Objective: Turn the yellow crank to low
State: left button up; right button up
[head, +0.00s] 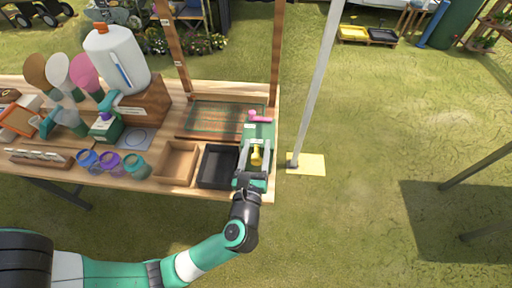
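The yellow crank (256,154) sits on a green panel (262,131) at the right end of the wooden table. A pink crank (259,118) is on the same panel, just behind it. My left gripper (255,150) reaches over the panel from the front, with one finger on each side of the yellow crank. The fingers are spread wide and a gap shows between each finger and the crank. Small white labels show on the panel, too small to read. My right gripper is not in view.
A black tray (203,181) and a wooden tray (164,174) stand left of my gripper. Several coloured cups (111,162), a green spray bottle (105,124) and a large white jug (104,58) are further left. A wooden post (277,55) rises behind the panel.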

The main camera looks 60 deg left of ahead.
pick_arm(q)
jog(key=p+v, duration=0.1)
jog(key=v, duration=1)
jog(key=shift+s+d, duration=0.15)
jog(key=shift+s, duration=0.15)
